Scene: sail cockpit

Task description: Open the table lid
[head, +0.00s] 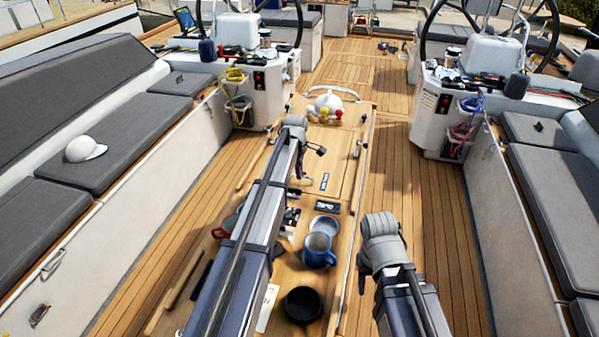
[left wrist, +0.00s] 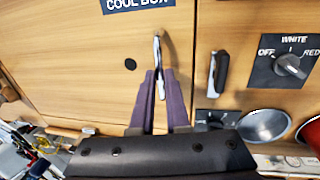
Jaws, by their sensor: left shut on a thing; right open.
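The wooden centre table (head: 345,225) runs down the cockpit. Its lid (head: 335,152) is a flat wooden panel on the far part of the top and looks closed. In the left wrist view the lid (left wrist: 75,55) bears a "COOL BOX" label (left wrist: 138,4), a dark round spot and a slim metal handle (left wrist: 157,50). My left gripper (left wrist: 158,85) is shut on that handle; in the head view its fingers (head: 299,170) are partly hidden by my arm. My right gripper (head: 362,283) is open and empty beside the table's right edge.
A blue mug (head: 319,250), a black bowl (head: 302,305) and other items sit on the near table top. Cushioned benches flank both sides. The right deck aisle (head: 400,180) is clear.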

